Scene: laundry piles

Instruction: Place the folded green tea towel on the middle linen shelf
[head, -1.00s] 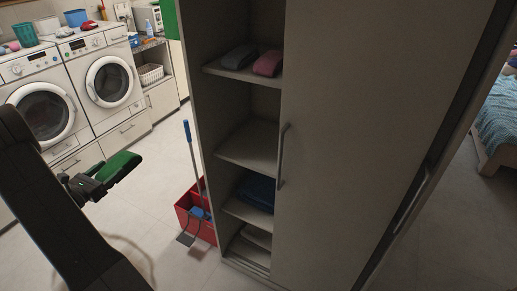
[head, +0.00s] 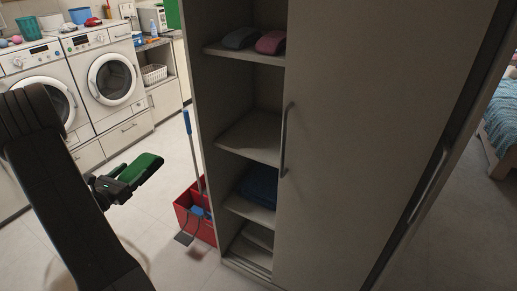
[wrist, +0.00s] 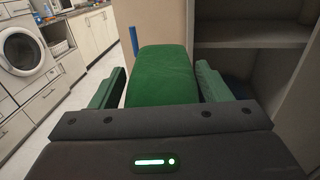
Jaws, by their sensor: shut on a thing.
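The folded green tea towel (head: 141,168) is held in my gripper (head: 125,178), out in front of the washing machines and left of the cabinet. In the wrist view the towel (wrist: 163,75) lies between the two fingers of my gripper (wrist: 160,90) and sticks out forward. The cabinet's left side is open. Its middle linen shelf (head: 252,138) looks bare. The upper shelf (head: 240,52) bears a grey and a pink folded cloth. The lower shelf (head: 250,209) bears a dark blue folded cloth. The towel is apart from the cabinet.
Two washing machines (head: 108,75) stand at the left.

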